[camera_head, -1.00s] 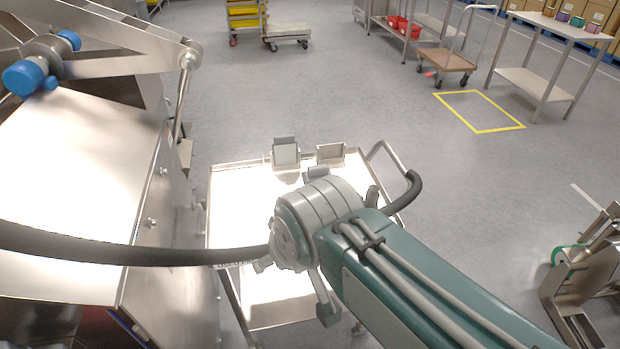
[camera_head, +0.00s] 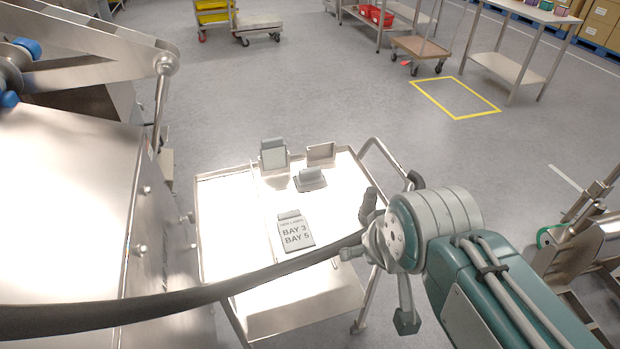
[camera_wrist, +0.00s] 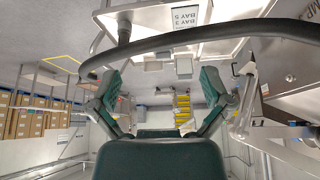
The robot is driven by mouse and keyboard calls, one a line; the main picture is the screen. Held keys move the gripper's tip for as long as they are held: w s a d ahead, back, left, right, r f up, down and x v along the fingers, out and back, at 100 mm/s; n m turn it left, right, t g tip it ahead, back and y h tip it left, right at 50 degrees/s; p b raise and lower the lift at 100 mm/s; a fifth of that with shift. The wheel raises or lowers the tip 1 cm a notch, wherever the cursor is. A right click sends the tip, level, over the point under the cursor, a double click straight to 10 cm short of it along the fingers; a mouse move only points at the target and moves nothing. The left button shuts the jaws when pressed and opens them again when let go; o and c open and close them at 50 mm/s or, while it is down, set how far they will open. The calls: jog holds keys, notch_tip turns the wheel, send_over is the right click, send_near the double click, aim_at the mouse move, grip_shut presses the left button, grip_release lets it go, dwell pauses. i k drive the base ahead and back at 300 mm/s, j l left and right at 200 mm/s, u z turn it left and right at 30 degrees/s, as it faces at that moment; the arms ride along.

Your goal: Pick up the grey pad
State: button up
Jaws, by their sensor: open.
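A flat grey clip-topped pad lettered BAY 3, BAY 5 (camera_head: 295,233) lies on the steel cart (camera_head: 232,225). Its lettering also shows upside down at the top of the wrist view (camera_wrist: 187,17). A smaller grey block with a raised top (camera_head: 310,181) sits behind it; I cannot tell for certain which is the grey pad. My gripper (camera_head: 378,252) is over the cart's right side, right of both and touching neither. In the wrist view its fingers (camera_wrist: 164,105) are spread apart with nothing between them.
A dark hose (camera_head: 190,294) crosses in front of the cart. A steel machine (camera_head: 70,200) stands close on the left. The floor behind the cart is clear.

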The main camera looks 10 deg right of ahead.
aim_at(308, 178)
jog(key=i+l+u, duration=0.2)
jog(key=l, duration=0.15)
jog(key=i+l+u, duration=0.2)
jog(key=l, duration=0.2)
jog(key=i+l+u, duration=0.2)
jog(key=l, duration=0.2)
jog(key=l+u, duration=0.15)
jog(key=l, duration=0.25)
jog(key=i+l+u, duration=0.2)
jog(key=l, duration=0.25)
jog(key=k, duration=0.1)
